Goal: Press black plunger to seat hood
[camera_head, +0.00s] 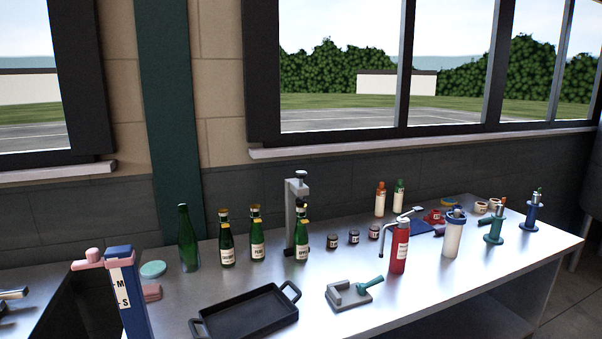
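A grey press stand (291,215) rises at the back middle of the metal table. It has a dark knob on top and a black plunger (303,189) under its head. A green bottle (302,234) with a white label and a yellowish top stands upright below the plunger. Whether the plunger touches the bottle's top is too small to tell. Two similar green bottles with yellowish and dark tops, one (256,234) and another (227,240), stand to its left. Neither of my grippers shows in the head view.
A taller green bottle (187,240) stands farther left. A black tray (245,312) lies in front of the bottles. A blue post with pink parts (128,290) stands front left. Small jars, a grey fixture (348,296) and a red bottle (399,248) are to the right.

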